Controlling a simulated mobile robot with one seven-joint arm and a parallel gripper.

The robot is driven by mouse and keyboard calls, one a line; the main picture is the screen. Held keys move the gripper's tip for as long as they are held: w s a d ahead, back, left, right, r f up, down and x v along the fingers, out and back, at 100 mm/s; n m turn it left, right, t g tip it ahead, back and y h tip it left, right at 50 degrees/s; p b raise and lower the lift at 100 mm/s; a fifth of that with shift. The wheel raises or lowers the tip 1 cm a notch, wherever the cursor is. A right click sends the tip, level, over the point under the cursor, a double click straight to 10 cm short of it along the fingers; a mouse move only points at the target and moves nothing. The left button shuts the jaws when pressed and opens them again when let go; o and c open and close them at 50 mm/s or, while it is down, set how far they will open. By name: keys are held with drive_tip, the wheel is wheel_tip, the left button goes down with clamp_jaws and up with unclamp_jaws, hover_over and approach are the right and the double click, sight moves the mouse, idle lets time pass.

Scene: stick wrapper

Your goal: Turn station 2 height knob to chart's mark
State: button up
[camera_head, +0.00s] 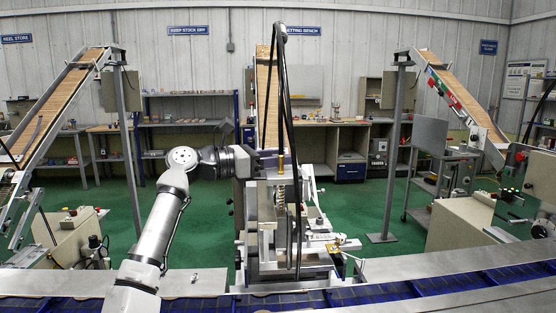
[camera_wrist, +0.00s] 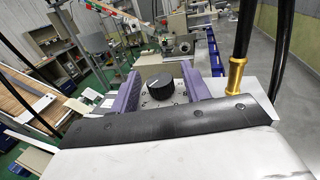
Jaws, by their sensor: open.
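In the wrist view, a black round knob (camera_wrist: 160,88) with a pale pointer line stands on a light dial plate (camera_wrist: 160,103) with small marks. The pointer line aims to the upper left. My gripper (camera_wrist: 161,74) is open, with one purple finger on each side of the knob and a visible gap to both. How far the fingertips are from the plate is hard to tell. In the head view my gripper (camera_head: 272,158) is at the top of the middle machine (camera_head: 295,215), and the knob is hidden there. I cannot read a station number.
A brass fitting (camera_wrist: 235,76) on a black hose stands close right of my gripper in the wrist view. A blue conveyor (camera_head: 420,287) crosses the front. Sloped feeders stand left (camera_head: 60,95) and right (camera_head: 455,95). A wall board (camera_head: 525,69) at far right is unreadable.

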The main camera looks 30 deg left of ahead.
drive_tip(key=shift+w, duration=0.15)
drive_tip(key=shift+c, duration=0.4)
drive_tip(key=c, duration=0.9)
drive_tip(key=m+g+h+p, duration=0.1)
drive_tip(key=p, duration=0.2)
drive_tip(key=shift+r+h+p, duration=0.4)
drive_tip(key=shift+m+g+h+p, duration=0.5)
drive_tip(key=shift+m+g+p, duration=0.1)
drive_tip(key=shift+g+p, duration=0.3)
drive_tip(key=shift+f+m+g+h+p, duration=0.3)
drive_tip(key=shift+f+m+p, duration=0.1)
drive_tip(key=shift+p, duration=0.1)
drive_tip(key=o, duration=1)
